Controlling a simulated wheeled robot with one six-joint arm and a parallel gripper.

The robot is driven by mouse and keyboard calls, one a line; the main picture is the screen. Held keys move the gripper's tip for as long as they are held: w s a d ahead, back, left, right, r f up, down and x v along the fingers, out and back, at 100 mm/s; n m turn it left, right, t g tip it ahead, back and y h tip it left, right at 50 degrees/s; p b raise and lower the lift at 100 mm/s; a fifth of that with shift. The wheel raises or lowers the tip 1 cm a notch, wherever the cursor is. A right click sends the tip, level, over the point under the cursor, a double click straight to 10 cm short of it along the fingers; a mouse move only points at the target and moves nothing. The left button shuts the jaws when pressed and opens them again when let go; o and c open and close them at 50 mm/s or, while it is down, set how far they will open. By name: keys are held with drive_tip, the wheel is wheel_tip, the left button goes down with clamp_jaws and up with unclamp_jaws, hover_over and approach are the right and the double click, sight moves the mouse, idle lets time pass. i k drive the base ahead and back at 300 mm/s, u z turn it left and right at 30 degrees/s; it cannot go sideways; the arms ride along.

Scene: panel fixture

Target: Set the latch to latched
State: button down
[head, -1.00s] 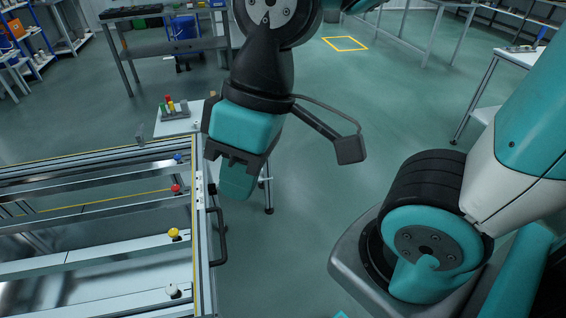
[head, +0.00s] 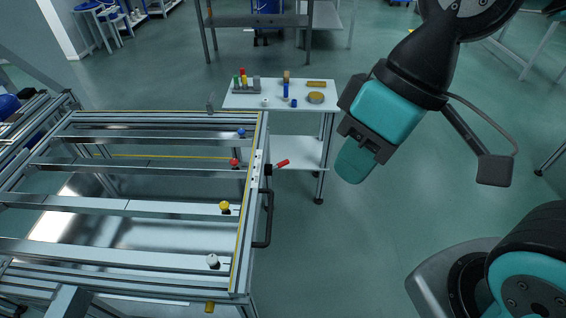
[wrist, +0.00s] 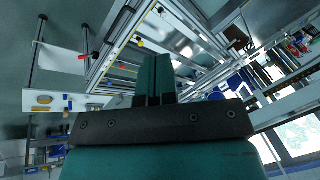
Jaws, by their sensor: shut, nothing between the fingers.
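The latch (head: 281,163) has a red grip and a dark pivot on the right side of the panel fixture (head: 246,232). Its grip sticks out to the right and tilts slightly up. The latch also shows small in the wrist view (wrist: 83,57), left of the fingers. My gripper (head: 352,170) is shut and empty. It hangs in the air to the right of the latch in the head view, clear of it and of the fixture. In the wrist view its teal fingers (wrist: 154,82) are together.
A black bar handle (head: 268,220) sits on the fixture's right side, below the latch. Blue, red, yellow (head: 224,207) and white knobs stand on the rails. A white side table (head: 240,101) with small parts stands behind. Open floor lies right of the fixture.

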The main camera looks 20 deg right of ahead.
sight(281, 164)
drive_tip(key=k, duration=0.6)
drive_tip(key=z, duration=0.7)
drive_tip(key=i, duration=0.55)
drive_tip(key=z, duration=0.5)
drive_tip(key=i, duration=0.65)
drive_tip(key=u, duration=0.7)
drive_tip(key=i, duration=0.5)
drive_tip(key=u, duration=0.6)
